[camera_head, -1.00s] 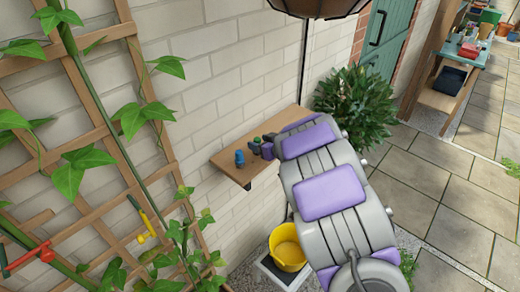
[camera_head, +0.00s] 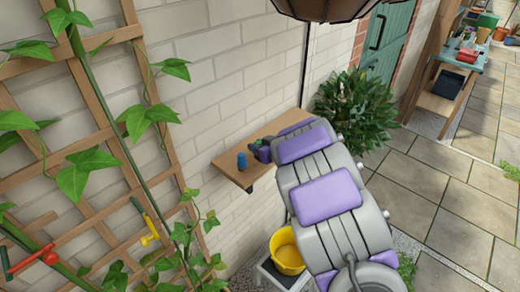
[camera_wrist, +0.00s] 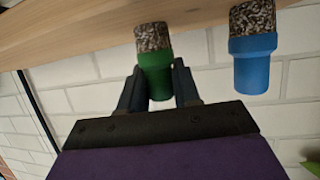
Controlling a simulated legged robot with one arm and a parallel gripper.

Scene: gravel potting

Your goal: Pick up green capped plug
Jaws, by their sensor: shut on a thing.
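In the wrist view, the green capped plug (camera_wrist: 154,72) has a green cap and a speckled gravel-like body. Its cap sits between the two fingers of my gripper (camera_wrist: 158,88), which are shut on it. The plug's body end meets or nearly meets the wooden shelf (camera_wrist: 90,30); I cannot tell whether it still touches. A blue capped plug (camera_wrist: 254,62) of the same kind stands beside it to the right, apart from my gripper. In the head view the blue plug (camera_head: 242,161) stands on the shelf left of my gripper (camera_head: 256,148). The green plug is mostly hidden there.
The shelf is fixed to a white brick wall (camera_head: 210,80). A trellis (camera_head: 90,140) with vines stands at the left. A yellow bucket (camera_head: 287,252) is below the shelf. A hanging basket (camera_head: 325,8) is above. A leafy bush (camera_head: 350,110) grows behind my arm.

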